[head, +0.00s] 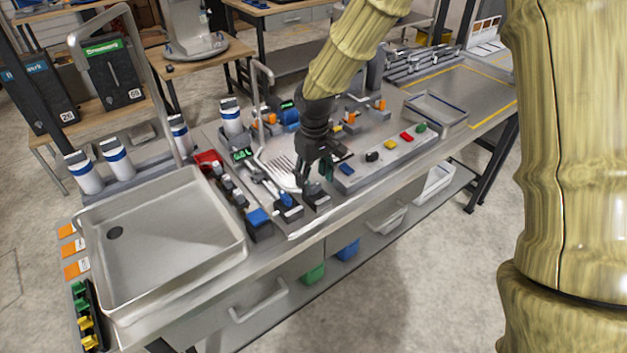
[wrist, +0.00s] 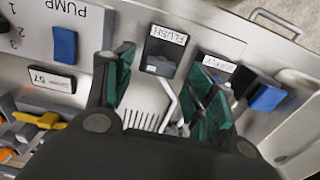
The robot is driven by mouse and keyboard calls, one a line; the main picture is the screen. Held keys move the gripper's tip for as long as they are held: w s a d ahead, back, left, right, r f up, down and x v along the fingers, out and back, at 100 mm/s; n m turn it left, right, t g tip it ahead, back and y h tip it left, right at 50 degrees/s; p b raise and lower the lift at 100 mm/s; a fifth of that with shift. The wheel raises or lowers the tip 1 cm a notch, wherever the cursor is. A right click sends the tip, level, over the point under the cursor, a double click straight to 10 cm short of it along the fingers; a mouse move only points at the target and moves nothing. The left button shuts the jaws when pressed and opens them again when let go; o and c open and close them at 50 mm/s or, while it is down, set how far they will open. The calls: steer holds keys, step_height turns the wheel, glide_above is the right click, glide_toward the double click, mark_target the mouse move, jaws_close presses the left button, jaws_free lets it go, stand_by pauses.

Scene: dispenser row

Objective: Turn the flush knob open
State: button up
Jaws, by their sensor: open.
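The flush unit is a small dark block with a white FLUSH label (wrist: 167,34) and a dark grey knob (wrist: 160,66), in the wrist view. In the head view the block (head: 317,198) lies at the bench's front edge, just below my gripper. My gripper (head: 316,175) points down over the bench. Its green-padded fingers (wrist: 162,62) are apart in the wrist view, with the flush block showing between their tips. Nothing is held. I cannot tell whether the fingers touch the knob. The knob's setting is unclear.
A second labelled block (wrist: 219,63) sits close beside it, partly behind a finger. A blue-topped block (head: 258,220) lies further left. The PUMP panel (wrist: 80,20) with a blue switch (wrist: 65,45) lies on the other side. A sink (head: 160,240) fills the bench's left end.

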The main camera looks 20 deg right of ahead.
mark_target(314, 188)
steer(key=shift+f, duration=1.25)
steer(key=c, duration=1)
